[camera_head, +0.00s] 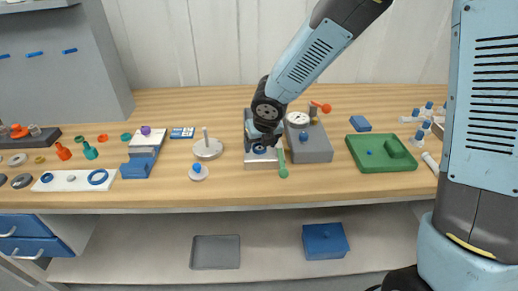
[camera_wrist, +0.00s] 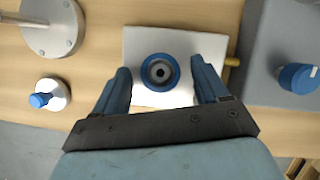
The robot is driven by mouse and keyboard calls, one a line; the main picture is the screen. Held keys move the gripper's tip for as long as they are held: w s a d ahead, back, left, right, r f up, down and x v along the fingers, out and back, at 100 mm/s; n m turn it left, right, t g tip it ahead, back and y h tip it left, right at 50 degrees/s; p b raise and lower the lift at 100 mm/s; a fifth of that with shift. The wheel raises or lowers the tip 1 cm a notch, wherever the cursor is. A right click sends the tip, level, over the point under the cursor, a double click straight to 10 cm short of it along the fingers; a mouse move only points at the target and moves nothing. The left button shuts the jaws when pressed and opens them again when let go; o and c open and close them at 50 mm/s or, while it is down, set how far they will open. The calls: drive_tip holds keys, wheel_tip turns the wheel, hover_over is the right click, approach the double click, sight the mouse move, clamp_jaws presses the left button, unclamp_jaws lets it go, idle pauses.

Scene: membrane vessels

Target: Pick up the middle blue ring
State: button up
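A blue ring (camera_wrist: 149,83) sits around a grey and black round fitting on a white block (camera_wrist: 190,45) in the wrist view. It also shows in the head view (camera_head: 259,150), partly hidden by my gripper. My gripper (camera_wrist: 160,72) is open, with one finger on each side of this ring and a gap to each. Its height above the ring is hard to tell. At the far left in the head view, a white board (camera_head: 80,187) carries a left blue ring (camera_head: 47,178) and a right blue ring (camera_head: 97,182). Between them is a small pale spot.
A grey block with a gauge (camera_head: 310,150) stands close right of my gripper. A green-handled tool (camera_head: 283,172) lies beside the white block. A round metal stand (camera_head: 208,148) and a small blue-knobbed disc (camera_head: 198,175) are left. A green tray (camera_head: 382,160) lies right.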

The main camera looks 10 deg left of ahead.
drive_tip(key=c, duration=0.9)
drive_tip(key=shift+r, duration=0.95)
drive_tip(key=s+d+r, duration=0.2)
drive_tip(key=s+r, duration=0.2)
drive_tip(key=r, duration=0.1)
drive_tip(key=s+d+r, duration=0.2)
drive_tip(key=s+r, duration=0.2)
drive_tip(key=r, duration=0.1)
drive_tip(key=s+d+r, duration=0.2)
drive_tip(key=s+r, duration=0.2)
drive_tip(key=r, duration=0.1)
drive_tip(key=shift+s+d+r, duration=0.1)
drive_tip(key=shift+d, duration=0.3)
